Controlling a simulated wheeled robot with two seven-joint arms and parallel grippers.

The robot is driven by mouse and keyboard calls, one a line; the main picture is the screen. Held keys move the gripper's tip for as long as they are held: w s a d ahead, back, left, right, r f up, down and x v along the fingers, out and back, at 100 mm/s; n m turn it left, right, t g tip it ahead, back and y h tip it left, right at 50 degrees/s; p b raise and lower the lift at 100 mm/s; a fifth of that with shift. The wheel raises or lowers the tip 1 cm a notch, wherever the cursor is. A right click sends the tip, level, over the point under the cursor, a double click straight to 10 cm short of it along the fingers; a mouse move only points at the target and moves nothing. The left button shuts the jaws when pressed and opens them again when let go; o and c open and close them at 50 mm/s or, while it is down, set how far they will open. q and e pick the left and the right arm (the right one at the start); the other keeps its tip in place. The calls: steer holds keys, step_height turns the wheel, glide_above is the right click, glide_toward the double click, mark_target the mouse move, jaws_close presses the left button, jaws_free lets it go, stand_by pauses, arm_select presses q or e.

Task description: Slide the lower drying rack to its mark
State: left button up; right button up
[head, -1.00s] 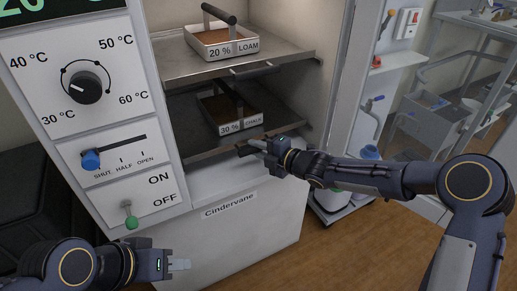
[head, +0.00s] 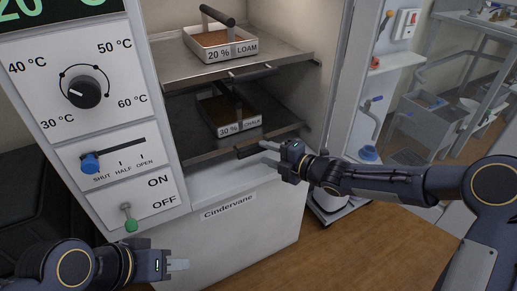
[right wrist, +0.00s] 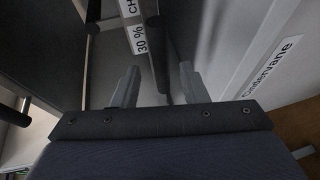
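The lower drying rack (head: 200,156) is a dark metal shelf in the open cabinet, below the upper rack. It carries a brown tray labelled "30 % CHALK" (head: 240,126). The rack's dark bar handle (head: 250,150) sticks out at its front edge. My right gripper (head: 268,146) is at the handle's right end. In the right wrist view its two fingers (right wrist: 160,85) are apart, with the dark bar between them and gaps on both sides. My left gripper (head: 179,265) is low at the left, away from the rack, seen side-on. I cannot make out the rack's mark.
The upper rack (head: 170,70) holds a tray labelled "20 % LOAM" (head: 232,50). The control panel (head: 95,110) with dial, slider and switch stands left of the opening. Open floor (head: 345,250) lies at the front right.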

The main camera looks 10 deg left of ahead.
steer(key=v, duration=0.3)
stand_by(0.4)
steer(key=s+d+r+m+t+h, duration=0.1)
steer(key=s+d+r+m+h, duration=0.15)
steer(key=d+m+h, duration=0.35)
steer(key=s+d+r+m+h, duration=0.1)
steer(key=s+d+m, duration=0.2)
steer(key=d+m, duration=0.35)
steer(key=s+d+r+m+t+h, duration=0.1)
steer(key=s+d+m+h, duration=0.25)
steer(key=d, duration=0.55)
steer(key=s+d+f+m+g+h, duration=0.1)
steer(key=s+d+m+g+h, duration=0.3)
steer(key=s+m, duration=0.7)
steer(key=s+a+f+m+y, duration=0.25)
steer(key=s+m+y, duration=0.2)
steer(key=s, duration=0.95)
step_height(320, 180, up, 25)
steer(key=p, duration=2.5)
steer(key=shift+w+f+n+g, duration=0.15)
steer(key=shift+w+n+g, duration=0.2)
steer(key=shift+n, duration=0.1)
